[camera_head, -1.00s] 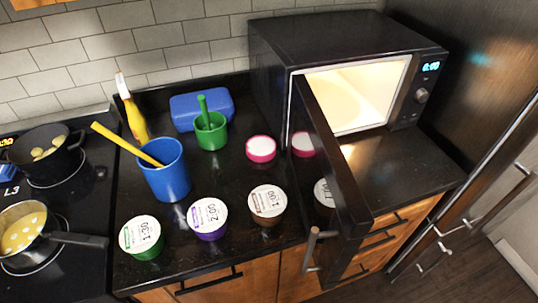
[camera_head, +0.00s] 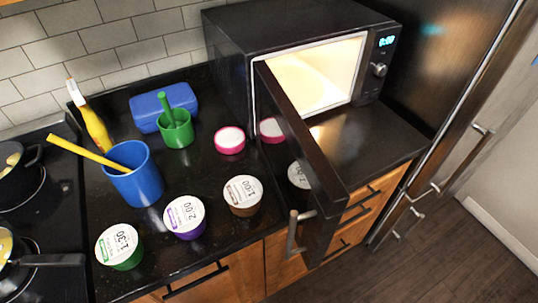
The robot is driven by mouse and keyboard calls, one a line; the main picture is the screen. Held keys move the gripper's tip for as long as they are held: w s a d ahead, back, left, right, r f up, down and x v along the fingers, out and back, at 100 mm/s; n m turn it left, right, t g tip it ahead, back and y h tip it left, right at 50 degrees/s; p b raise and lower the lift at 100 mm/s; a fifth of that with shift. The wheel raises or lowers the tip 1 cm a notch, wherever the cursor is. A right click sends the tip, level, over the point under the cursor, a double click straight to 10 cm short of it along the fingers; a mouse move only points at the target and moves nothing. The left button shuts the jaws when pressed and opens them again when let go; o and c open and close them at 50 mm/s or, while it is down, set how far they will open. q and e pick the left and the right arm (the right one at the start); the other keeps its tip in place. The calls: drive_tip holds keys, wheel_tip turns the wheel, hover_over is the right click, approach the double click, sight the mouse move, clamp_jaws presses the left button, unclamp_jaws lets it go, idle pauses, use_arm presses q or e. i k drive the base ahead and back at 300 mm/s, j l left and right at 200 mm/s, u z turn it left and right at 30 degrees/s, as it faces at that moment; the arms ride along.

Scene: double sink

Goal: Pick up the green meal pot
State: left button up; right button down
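The green meal pot (camera_head: 121,249) stands upright on the black counter at the front left. It has a green body and a white lid that reads 1:30. The purple meal pot (camera_head: 185,217), marked 2:00, and the brown meal pot (camera_head: 243,196), marked 1:00, stand in a row to its right. Neither of my grippers shows in the head view.
The microwave (camera_head: 300,60) stands at the back right, lit inside, its door (camera_head: 297,150) open over the counter's front edge. A blue cup (camera_head: 137,180) with a yellow utensil stands behind the green pot. A green cup (camera_head: 177,135), blue box (camera_head: 163,103) and pink-rimmed white item (camera_head: 230,141) are farther back. The stove is left.

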sight(120, 247)
drive_tip(key=u, duration=1.5)
